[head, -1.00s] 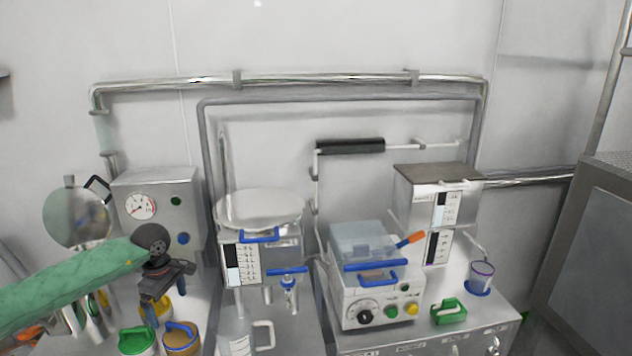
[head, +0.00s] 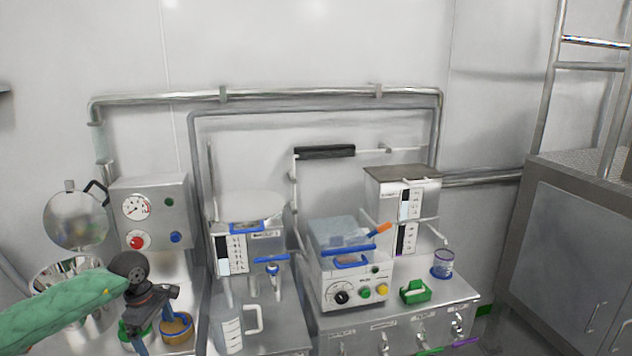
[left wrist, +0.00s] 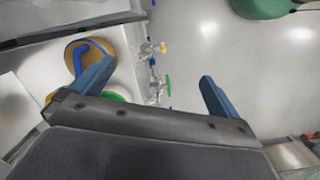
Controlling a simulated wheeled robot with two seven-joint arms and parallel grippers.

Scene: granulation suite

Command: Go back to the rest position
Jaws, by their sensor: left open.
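My left arm, in a green sleeve, comes in from the left in the head view. Its gripper (head: 156,318) hangs at the front of the left bench, above the tan tub with a blue handle (head: 176,328). In the left wrist view the two blue fingers (left wrist: 155,88) are wide apart with nothing between them. The tan tub (left wrist: 76,62) shows beside the left finger, which partly overlaps it. My right gripper is in neither view.
A control box with a gauge (head: 150,213) stands behind the left arm. A clear jug (head: 229,332), a white machine (head: 350,275), a green-handled item (head: 414,292) and a clear cup (head: 442,264) stand to the right. A grey cabinet (head: 575,260) is at far right.

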